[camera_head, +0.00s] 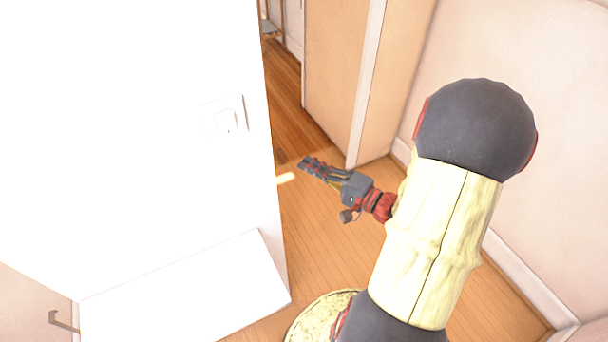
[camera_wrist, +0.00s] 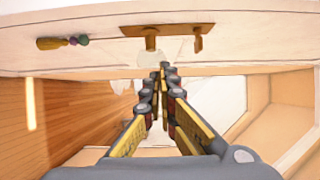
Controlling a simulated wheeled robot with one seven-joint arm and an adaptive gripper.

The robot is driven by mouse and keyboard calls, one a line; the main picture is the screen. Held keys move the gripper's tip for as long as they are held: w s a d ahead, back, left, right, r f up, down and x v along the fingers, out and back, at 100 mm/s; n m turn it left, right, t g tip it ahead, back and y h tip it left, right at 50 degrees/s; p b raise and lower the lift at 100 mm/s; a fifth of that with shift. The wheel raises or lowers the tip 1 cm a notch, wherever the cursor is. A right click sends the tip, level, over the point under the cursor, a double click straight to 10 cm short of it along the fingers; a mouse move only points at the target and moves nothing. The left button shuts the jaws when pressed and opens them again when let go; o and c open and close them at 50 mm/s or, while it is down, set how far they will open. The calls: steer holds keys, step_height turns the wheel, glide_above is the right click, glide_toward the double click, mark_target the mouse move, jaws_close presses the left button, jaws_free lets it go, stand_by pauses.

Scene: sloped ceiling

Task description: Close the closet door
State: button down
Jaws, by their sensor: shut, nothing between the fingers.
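My gripper (camera_head: 305,164) is shut and empty in the head view, reaching left over the wood floor past the edge of the white wall. In the wrist view its fingers (camera_wrist: 165,72) are together, pointing at a pale panel (camera_wrist: 255,38) with a brown handle plate (camera_wrist: 168,30). This panel looks like a door. I cannot tell whether the fingertips touch it. In the head view a tan upright panel (camera_head: 335,75) with a pale edge stands beyond the gripper. I cannot tell for sure which panel is the closet door, or how far open it stands.
A lever handle (camera_head: 62,321) shows at lower left. A pale wall (camera_head: 530,120) with a white baseboard (camera_head: 525,275) bounds the right. Wood floor (camera_head: 315,240) lies clear below the gripper.

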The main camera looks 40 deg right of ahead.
steer(key=s+a+n+g+y+p, duration=0.2)
steer(key=s+a+n+g, duration=0.5)
steer(key=a, duration=0.5)
steer(key=s+a+n+g+y+p, duration=0.15)
steer(key=s+a+n+g, duration=0.25)
steer(key=s+a+g, duration=0.6)
steer(key=w+d+r+n+t+h, duration=0.1)
steer(key=w+r+n+t+h, duration=0.1)
steer(key=r+h, duration=0.2)
steer(key=w+d+r+n+t+h, duration=0.2)
steer(key=w+r+t+h, duration=0.1)
steer(key=r, duration=0.6)
steer(key=shift+w+h, duration=0.3)
steer(key=shift+h, duration=0.25)
